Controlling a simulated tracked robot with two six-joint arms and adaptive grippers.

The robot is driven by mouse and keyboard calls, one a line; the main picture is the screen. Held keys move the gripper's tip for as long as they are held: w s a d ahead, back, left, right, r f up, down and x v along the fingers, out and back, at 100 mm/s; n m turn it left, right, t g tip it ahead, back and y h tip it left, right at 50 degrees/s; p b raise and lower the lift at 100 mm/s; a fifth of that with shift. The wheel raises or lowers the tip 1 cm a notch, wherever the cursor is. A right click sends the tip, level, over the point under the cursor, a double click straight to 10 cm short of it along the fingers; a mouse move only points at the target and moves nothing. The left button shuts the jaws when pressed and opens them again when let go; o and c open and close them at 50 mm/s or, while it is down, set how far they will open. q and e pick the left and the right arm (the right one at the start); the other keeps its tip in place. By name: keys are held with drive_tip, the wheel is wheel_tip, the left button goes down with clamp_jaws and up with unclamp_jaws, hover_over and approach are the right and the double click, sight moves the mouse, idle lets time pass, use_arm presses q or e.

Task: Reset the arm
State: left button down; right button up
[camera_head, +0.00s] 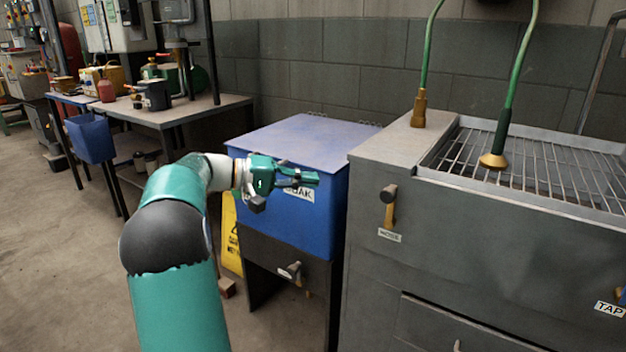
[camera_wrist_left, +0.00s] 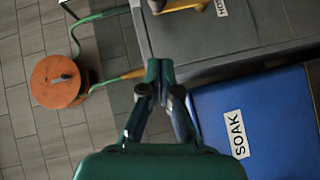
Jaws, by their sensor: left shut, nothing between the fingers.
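My left arm reaches in from the lower left of the head view. My left gripper (camera_head: 312,179) is shut and empty, in front of the blue box labelled SOAK (camera_head: 300,222). In the left wrist view the shut fingertips (camera_wrist_left: 160,68) meet at the middle, with the blue SOAK box (camera_wrist_left: 275,125) to their right. I cannot tell whether the gripper touches the box. My right gripper is in neither view.
A grey cabinet (camera_head: 440,230) with a metal grate (camera_head: 550,165) and green hoses (camera_head: 515,85) stands at the right. A workbench (camera_head: 165,112) with a blue bin (camera_head: 91,138) stands at the left. A yellow sign (camera_head: 231,235) is beside the SOAK box. Floor at the lower left is clear.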

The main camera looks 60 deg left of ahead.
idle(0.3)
use_arm(q)
drive_tip(key=w+d+f+n+g, duration=0.1)
drive_tip(key=w+d+f+g, duration=0.15)
drive_tip(key=f, duration=0.45)
drive_tip(key=w+d+f+n+g+h, duration=0.1)
drive_tip(key=w+d+f, duration=0.15)
drive_tip(key=f, duration=0.55)
drive_tip(key=w+d+f+g, duration=0.1)
drive_tip(key=w+f, duration=0.2)
drive_tip(key=f, duration=0.4)
drive_tip(key=s+d+f+m+g, duration=0.3)
drive_tip(key=d+f+m+g, duration=0.5)
drive_tip(key=d+f, duration=1.8)
drive_tip(key=s+d+f+m+g, duration=0.1)
drive_tip(key=s+d+f+m, duration=0.15)
drive_tip(key=s+d, duration=0.4)
drive_tip(key=s+d+f+m+g, duration=0.2)
drive_tip(key=s+d+m, duration=0.1)
drive_tip(key=d, duration=0.7)
wheel_tip(320, 180, up, 31)
drive_tip(key=p, duration=3.1)
drive_tip(key=shift+w+a+f+n+t+y, duration=0.2)
drive_tip(key=shift+w+n+t+y, duration=0.1)
drive_tip(key=shift+w+n+t, duration=0.1)
